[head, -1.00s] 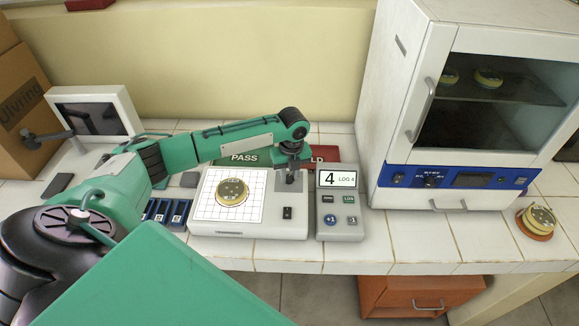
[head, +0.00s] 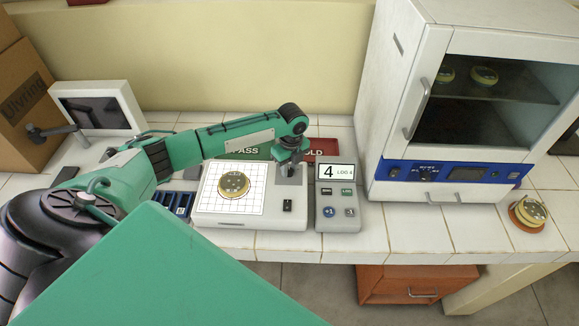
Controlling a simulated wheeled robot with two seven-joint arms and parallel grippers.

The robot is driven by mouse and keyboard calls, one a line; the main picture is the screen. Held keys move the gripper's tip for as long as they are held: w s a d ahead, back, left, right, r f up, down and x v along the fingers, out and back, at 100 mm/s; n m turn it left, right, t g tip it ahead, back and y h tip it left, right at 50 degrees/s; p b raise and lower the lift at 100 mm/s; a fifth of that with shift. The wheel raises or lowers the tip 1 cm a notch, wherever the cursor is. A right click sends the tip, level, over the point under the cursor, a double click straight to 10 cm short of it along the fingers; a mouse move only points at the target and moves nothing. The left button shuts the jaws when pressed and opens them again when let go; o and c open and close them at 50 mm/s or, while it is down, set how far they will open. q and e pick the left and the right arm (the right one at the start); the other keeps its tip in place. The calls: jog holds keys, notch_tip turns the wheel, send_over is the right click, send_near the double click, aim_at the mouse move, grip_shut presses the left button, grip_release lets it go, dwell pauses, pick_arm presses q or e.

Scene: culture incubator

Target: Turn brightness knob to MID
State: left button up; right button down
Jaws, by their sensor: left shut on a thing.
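The white light box (head: 208,212) stands on the tiled counter. A round dish (head: 234,185) lies on its gridded plate. A black switch (head: 287,206) is at the box's front right. My left gripper (head: 291,171) points down at the box's back right corner, shut on what I take to be the brightness knob. The fingers hide the knob, so I cannot read its setting or any MID mark. My right gripper is not in view.
A grey counter unit (head: 338,207) showing "4 LOG 4" stands close right of the box. Green PASS (head: 243,152) and red (head: 323,149) mats lie behind. The white incubator (head: 385,120) stands right. Stacked dishes (head: 529,211) sit at the counter's right.

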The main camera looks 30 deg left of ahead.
aim_at(291, 169)
pick_arm(q)
jog(key=o, duration=1)
jog(key=r+b, duration=0.1)
jog(key=r, duration=0.3)
jog(key=r+b, duration=0.1)
jog(key=r, duration=0.4)
jog(key=r+b, duration=0.2)
jog(key=r, duration=0.3)
jog(key=shift+w, duration=0.35)
jog(key=shift+f, duration=0.1)
